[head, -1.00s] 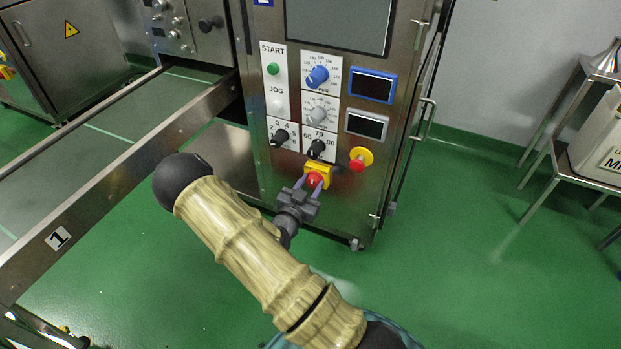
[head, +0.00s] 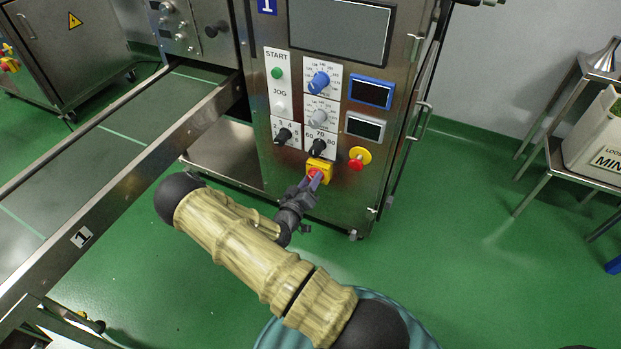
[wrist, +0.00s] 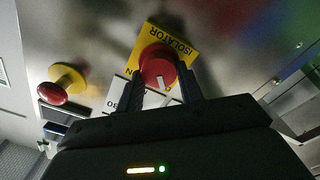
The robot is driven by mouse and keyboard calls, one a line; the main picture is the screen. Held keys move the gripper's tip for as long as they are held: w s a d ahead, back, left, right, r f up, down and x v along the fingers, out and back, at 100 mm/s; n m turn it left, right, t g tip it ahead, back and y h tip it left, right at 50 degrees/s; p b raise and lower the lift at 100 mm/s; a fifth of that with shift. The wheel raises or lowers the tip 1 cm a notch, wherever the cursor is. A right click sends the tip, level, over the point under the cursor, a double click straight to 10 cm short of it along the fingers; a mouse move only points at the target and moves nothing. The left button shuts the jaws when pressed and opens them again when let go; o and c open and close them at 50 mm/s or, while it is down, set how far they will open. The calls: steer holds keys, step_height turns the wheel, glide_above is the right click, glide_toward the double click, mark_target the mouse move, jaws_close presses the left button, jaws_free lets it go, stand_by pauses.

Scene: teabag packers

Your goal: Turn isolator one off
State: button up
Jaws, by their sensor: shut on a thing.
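The isolator is a red rotary knob (wrist: 158,66) on a yellow plate (wrist: 174,42) marked "ISOLATOR" in the wrist view. In the head view the yellow plate (head: 320,166) sits low on the steel cabinet front that bears a blue "1" label. My gripper (head: 314,181) is at the knob, its fingers shut on it; it also shows in the wrist view (wrist: 160,92). A white mark shows on the knob's face between the fingers. The fingers hide part of the knob and of the plate's lettering.
A red and yellow mushroom button (head: 359,158) sits just right of the isolator. Black dials (head: 318,147) are just above it. A conveyor (head: 110,150) marked 1 runs along the left. Green floor is clear to the right, before a steel stand (head: 545,150).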

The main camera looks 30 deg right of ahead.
steer(key=shift+f+n, duration=0.1)
steer(key=shift+n, duration=0.3)
steer(key=o, duration=1)
steer(key=shift+a, duration=0.1)
steer(key=p+v, duration=0.4)
steer(key=v, duration=1.3)
steer(key=shift+p, duration=0.3)
steer(key=shift+a, duration=0.15)
